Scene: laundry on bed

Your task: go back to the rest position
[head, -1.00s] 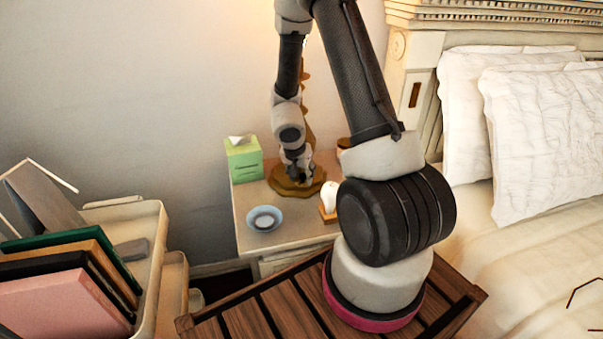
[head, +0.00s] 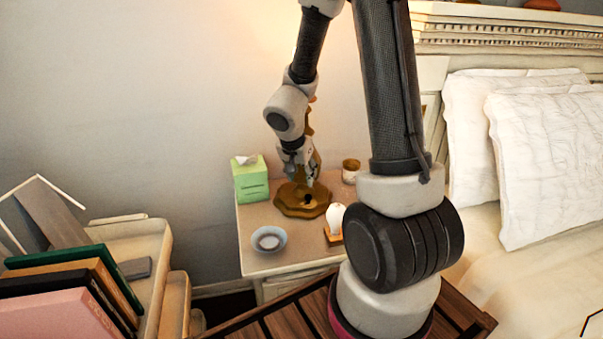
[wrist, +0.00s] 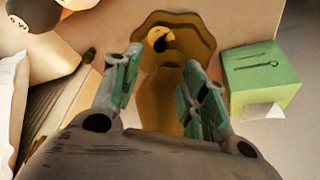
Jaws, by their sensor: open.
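My gripper (head: 299,176) is open and empty, pointing down over the nightstand (head: 257,218). In the head view it appears just above or in front of a brown, scalloped lamp base (head: 303,204); I cannot tell the exact gap. In the wrist view my gripper (wrist: 165,82) has its two green-padded fingers spread apart, with the lamp's brown stem (wrist: 163,105) seen between them. Nothing is held. Much of the lamp is hidden behind my arm in the head view.
A green tissue box (head: 251,180) stands left of the lamp. A blue bowl (head: 269,239), a white rounded object (head: 337,218) on a wooden stand and a brown jar (head: 351,170) share the nightstand. Books (head: 62,275) stand at left; a bed with pillows (head: 545,165) is at right.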

